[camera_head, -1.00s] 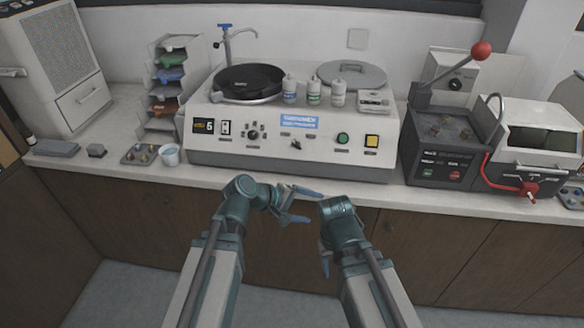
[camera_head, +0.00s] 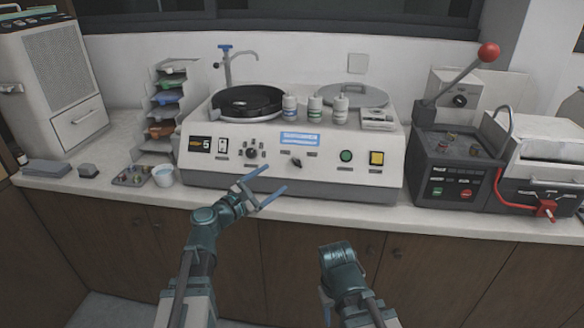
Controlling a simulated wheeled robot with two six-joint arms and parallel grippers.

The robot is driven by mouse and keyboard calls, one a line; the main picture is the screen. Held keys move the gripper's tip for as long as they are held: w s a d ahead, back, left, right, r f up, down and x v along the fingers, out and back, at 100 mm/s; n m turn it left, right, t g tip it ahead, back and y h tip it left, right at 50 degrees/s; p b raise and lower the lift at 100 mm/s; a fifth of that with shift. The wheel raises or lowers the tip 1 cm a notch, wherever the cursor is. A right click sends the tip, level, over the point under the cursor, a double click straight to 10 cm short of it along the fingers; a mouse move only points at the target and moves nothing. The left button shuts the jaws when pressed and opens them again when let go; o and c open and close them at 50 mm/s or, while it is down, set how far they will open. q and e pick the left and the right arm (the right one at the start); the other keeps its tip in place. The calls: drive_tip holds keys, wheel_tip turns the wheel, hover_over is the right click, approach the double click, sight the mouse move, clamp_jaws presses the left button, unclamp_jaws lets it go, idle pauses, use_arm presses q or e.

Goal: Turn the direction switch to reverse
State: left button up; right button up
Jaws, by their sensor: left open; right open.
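The grey-white polishing machine (camera_head: 330,180) stands on the counter. Its front panel has a small black lever switch (camera_head: 296,162) between two labels, which looks like the direction switch. Its handle looks slanted towards the lower right; the labels are too small to read. My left gripper (camera_head: 271,181) is open and empty in front of the machine's lower front, to the lower left of the switch and apart from it. My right gripper (camera_head: 326,301) is low in front of the cabinets, mostly hidden behind its own wrist, away from the panel.
The panel also has a display (camera_head: 200,145) showing 5, a round knob (camera_head: 250,153), a green button (camera_head: 346,156) and a yellow one (camera_head: 376,158). Bottles (camera_head: 314,108) stand on top. A mounting press (camera_head: 445,160) stands at right, a cup (camera_head: 163,176) at left.

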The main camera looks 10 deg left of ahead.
sight(296, 162)
use_arm(q)
drive_tip(key=x, duration=0.9)
drive_tip(key=shift+w+d, duration=0.2)
drive_tip(key=shift+w, duration=0.2)
clamp_jaws()
drive_tip(key=shift+w+a+r+m+g+h+p, duration=0.15)
drive_tip(key=shift+m+g+p, duration=0.15)
drive_tip(key=shift+m+p, duration=0.25)
drive_tip(key=shift+r+m+g+h+p, duration=0.2)
drive_tip(key=shift+m+g+p, duration=0.1)
drive_tip(key=shift+m+p, duration=0.25)
drive_tip(key=m+g+p, duration=0.3)
drive_tip(key=m+p, duration=0.1)
drive_tip(key=p, duration=0.1)
drive_tip(key=r+m+g+y+p, duration=0.1)
drive_tip(key=m+g+p, duration=0.2)
drive_tip(key=m+p, duration=0.1)
drive_tip(key=w+m+g+y+p, duration=0.1)
drive_tip(key=m+g+p, duration=0.2)
drive_tip(key=m+p, duration=0.1)
drive_tip(key=shift+r+p, duration=0.25)
drive_tip(key=shift+p, duration=0.55)
drive_tip(key=shift+m+g+y+p, duration=0.75)
drive_tip(key=shift+m+p, duration=0.25)
drive_tip(key=shift+p, duration=0.2)
drive_tip(key=shift+m+y+p, duration=0.3)
drive_tip(key=shift+m+p, duration=0.1)
drive_tip(key=shift+p, duration=0.1)
drive_tip(key=shift+f+g, duration=0.1)
drive_tip(key=shift+g, duration=0.15)
